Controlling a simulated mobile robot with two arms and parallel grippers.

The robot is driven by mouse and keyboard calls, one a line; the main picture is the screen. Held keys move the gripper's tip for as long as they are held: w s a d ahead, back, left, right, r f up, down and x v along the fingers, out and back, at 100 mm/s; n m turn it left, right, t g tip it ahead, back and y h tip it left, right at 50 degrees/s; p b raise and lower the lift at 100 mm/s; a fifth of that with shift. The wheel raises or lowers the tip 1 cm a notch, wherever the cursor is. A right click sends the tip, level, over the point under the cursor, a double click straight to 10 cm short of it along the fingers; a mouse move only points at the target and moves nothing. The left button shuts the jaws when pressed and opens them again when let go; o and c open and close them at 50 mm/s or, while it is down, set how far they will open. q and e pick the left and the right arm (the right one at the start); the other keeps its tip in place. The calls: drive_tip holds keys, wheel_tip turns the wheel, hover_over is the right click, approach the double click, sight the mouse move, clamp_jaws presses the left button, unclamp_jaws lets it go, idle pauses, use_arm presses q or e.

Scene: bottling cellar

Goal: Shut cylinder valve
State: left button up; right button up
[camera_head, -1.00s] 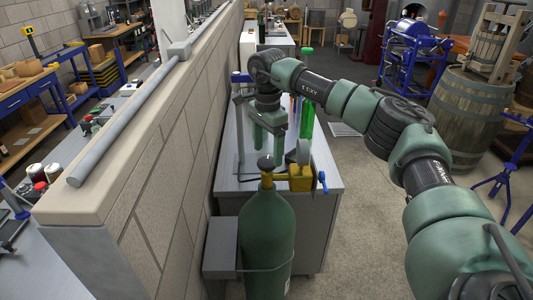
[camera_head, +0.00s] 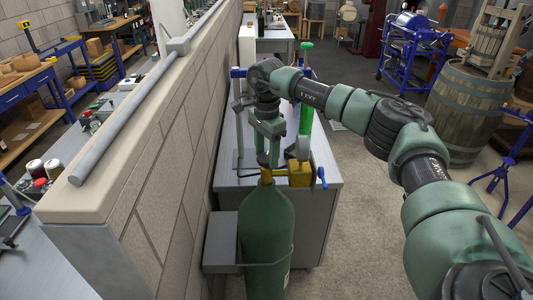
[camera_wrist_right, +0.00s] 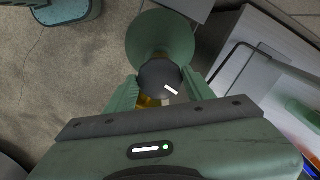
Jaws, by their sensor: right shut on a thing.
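The green gas cylinder (camera_head: 266,228) stands upright by the wall end, with a yellow brass valve and regulator (camera_head: 300,174) at its top. Its dark round valve knob (camera_wrist_right: 160,77) has a white mark and sits between the two green fingers of my right gripper (camera_wrist_right: 162,88) in the wrist view. In the head view my right gripper (camera_head: 268,152) points straight down over the cylinder top, shut on the knob. The fingers hide part of the knob there. The left gripper is not in view.
A block wall (camera_head: 170,140) runs close along the left of the cylinder. A grey bench (camera_head: 327,170) with a green-topped column (camera_head: 306,100) stands right behind it. Open floor (camera_head: 365,220) lies to the right.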

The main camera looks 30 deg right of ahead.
drive_tip(key=shift+m, duration=0.3)
drive_tip(key=m, duration=0.7)
drive_tip(key=shift+m, duration=0.3)
drive_tip(key=m, duration=0.3)
drive_tip(key=shift+r+m, duration=0.1)
drive_tip(key=shift+m, duration=2)
drive_tip(key=o, duration=1.4)
drive_tip(key=shift+c, duration=0.2)
